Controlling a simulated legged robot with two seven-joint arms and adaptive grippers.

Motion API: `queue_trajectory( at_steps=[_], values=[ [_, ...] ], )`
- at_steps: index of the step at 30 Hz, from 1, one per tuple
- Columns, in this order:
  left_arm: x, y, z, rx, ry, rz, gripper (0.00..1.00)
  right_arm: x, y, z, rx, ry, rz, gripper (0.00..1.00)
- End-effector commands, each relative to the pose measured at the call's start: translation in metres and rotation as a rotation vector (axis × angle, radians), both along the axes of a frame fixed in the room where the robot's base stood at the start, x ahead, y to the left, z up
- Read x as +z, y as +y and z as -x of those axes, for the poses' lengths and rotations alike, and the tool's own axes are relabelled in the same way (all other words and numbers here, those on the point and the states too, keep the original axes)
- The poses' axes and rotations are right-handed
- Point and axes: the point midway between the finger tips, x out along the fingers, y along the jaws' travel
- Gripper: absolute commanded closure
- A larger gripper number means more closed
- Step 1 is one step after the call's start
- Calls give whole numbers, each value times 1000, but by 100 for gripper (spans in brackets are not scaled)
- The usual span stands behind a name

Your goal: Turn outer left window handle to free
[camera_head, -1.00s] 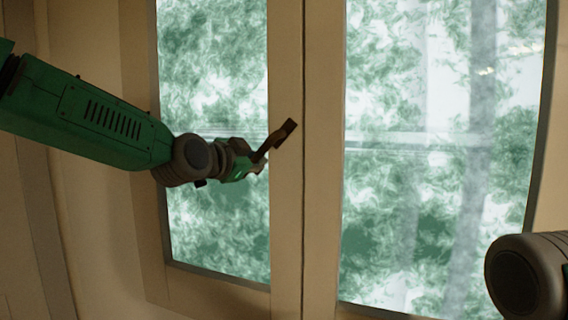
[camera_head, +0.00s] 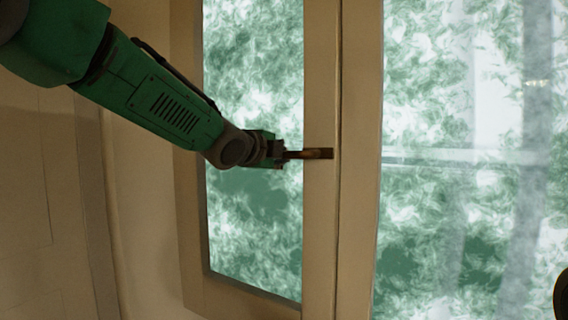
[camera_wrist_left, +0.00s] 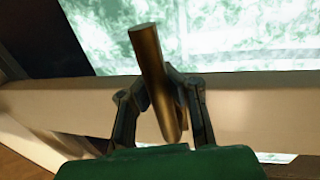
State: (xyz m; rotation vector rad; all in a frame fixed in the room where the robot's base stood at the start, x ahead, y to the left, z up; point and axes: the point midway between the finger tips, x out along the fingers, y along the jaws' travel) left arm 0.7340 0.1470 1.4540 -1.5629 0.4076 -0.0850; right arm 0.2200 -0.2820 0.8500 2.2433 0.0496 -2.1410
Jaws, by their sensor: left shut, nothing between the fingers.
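The brown metal window handle (camera_head: 318,153) sits on the beige upright frame between the two panes and points level to the left in the head view. My left gripper (camera_head: 284,154) is at its free end. In the left wrist view, the handle (camera_wrist_left: 150,60) runs as a long bar across my left gripper's fingers (camera_wrist_left: 158,85), which lie on either side of its lower part. The fingers are shut without a grip on it; whether they touch it is unclear. My right gripper is out of view.
The left window pane (camera_head: 252,220) and the wider right pane (camera_head: 460,210) show blurred green outside. The beige frame (camera_head: 322,240) stands between them. A plain wall (camera_head: 135,230) lies to the left. A dark part of mine shows at the right edge.

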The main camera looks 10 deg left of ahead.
Motion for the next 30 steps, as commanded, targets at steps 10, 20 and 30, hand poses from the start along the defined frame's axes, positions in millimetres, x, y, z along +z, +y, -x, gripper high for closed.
queue_trajectory(
  at_steps=[10, 20, 30],
  values=[
    [6, -4, 1, -6, -21, -54, 100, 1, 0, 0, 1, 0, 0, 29],
    [7, -4, 1, -7, -24, -55, 100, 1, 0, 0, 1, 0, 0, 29],
    [4, -3, 0, -6, -20, -55, 63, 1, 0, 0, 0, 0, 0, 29]
  ],
)
